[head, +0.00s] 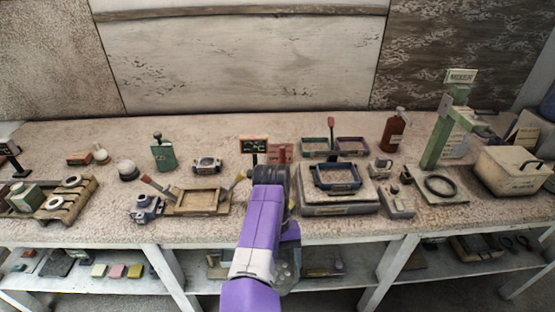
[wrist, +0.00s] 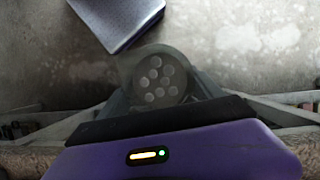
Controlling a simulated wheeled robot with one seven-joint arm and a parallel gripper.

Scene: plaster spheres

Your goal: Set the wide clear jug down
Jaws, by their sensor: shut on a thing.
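The wide clear jug (wrist: 157,78) is in the middle of the wrist view, seen from above. Its see-through wall looks grey, and several pale round shapes show in it. My gripper (wrist: 160,97) is shut on it. In the head view the jug (head: 287,270) is a faint clear shape in front of the bench, below the top's front edge and right of my purple arm. My arm hides part of it, and my fingers are hidden there too. The bare floor lies below in the wrist view.
The bench top (head: 115,228) is crowded. A wooden tray (head: 200,211) and a scale-like device (head: 340,208) stand near its front edge. A green mixer stand (head: 440,140) and a cream box (head: 515,170) are at right. A bare strip runs along the back.

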